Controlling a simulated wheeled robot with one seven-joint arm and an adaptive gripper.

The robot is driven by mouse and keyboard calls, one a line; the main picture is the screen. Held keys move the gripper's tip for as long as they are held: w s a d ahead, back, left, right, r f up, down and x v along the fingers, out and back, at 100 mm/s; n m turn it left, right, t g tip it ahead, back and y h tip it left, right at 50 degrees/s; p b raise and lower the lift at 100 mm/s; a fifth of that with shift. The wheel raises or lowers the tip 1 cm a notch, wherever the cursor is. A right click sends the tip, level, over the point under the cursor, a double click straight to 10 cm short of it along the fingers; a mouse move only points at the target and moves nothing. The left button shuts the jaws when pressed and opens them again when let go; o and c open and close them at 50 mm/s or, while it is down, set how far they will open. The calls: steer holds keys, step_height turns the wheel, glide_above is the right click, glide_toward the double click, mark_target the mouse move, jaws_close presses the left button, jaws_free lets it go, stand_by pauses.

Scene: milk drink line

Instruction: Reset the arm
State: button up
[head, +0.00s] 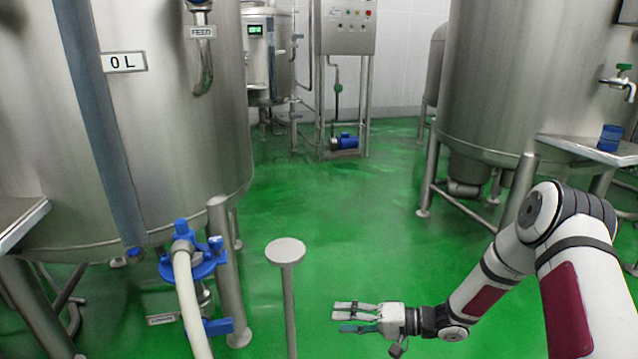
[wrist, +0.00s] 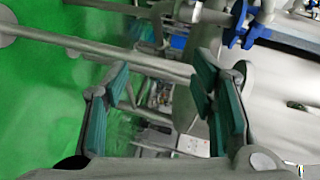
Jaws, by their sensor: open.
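My gripper (head: 345,317) is stretched out to the left, low over the green floor in the head view. Its fingers are apart and nothing is between them. In the wrist view my gripper (wrist: 160,100) shows its teal finger pads spread, with an empty gap. My white arm with dark red panels comes in from the right side of the head view. A grey post with a round flat top (head: 286,251) stands left of the fingertips, apart from them.
A large steel tank (head: 170,120) marked 0 L stands at left, with a blue valve (head: 195,258) and pale hose (head: 190,310). Another tank (head: 520,80) stands at right beside a shelf holding a blue cup (head: 609,138). A control cabinet (head: 346,25) is at the back. The middle floor is clear.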

steer(key=w+d+r+n+t+h, duration=0.1)
steer(key=w+d+r+t+h, duration=0.3)
steer(key=w+d+r+h, duration=0.45)
steer(key=s+d+r+m+g+h, duration=0.1)
steer(key=s+d+r+h, duration=0.45)
steer(key=r, duration=0.35)
steer(key=s+d+r+h, duration=0.4)
steer(key=s+d+r, duration=0.25)
steer(key=r, duration=0.25)
steer(key=s+r+m+g+h, duration=0.15)
steer(key=s+r, duration=0.25)
steer(key=s, duration=0.9)
steer(key=s+a+n+g+y, duration=0.1)
steer(key=s+a+g+y, duration=0.2)
steer(key=s, duration=0.9)
steer(key=s+a+n+g+y, duration=0.15)
steer(key=s+a, duration=0.35)
steer(key=s, duration=0.8)
step_height(320, 180, up, 37)
steer(key=t+p, duration=0.3)
steer(key=p, duration=3.2)
steer(key=shift+w+f, duration=0.2)
steer(key=shift+w, duration=0.15)
